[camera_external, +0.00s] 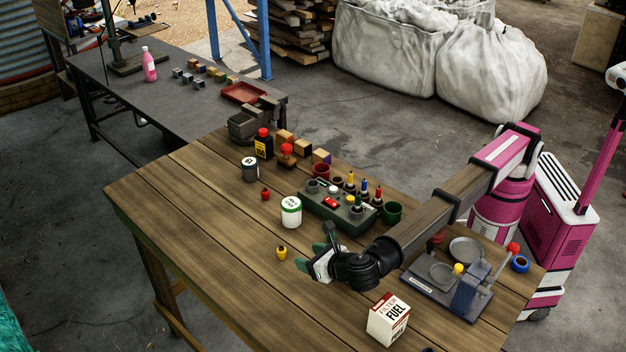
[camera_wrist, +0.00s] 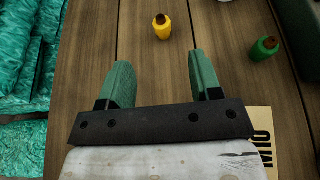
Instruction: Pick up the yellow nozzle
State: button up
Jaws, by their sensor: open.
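The yellow nozzle (camera_external: 281,252) is a small yellow piece with a dark top, standing on the wooden table (camera_external: 200,215). My gripper (camera_external: 325,248) is open and empty, to the right of the nozzle in the external view. In the wrist view, both green fingers of my gripper (camera_wrist: 158,75) are spread apart with bare table between them.
A green nozzle (camera_wrist: 264,48) stands to the right in the wrist view. The table left of the yellow nozzle is clear.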

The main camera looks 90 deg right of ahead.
aim_at(283, 249)
jog(key=x, duration=1)
jog(key=shift+d, duration=0.15)
jog(key=c, duration=1)
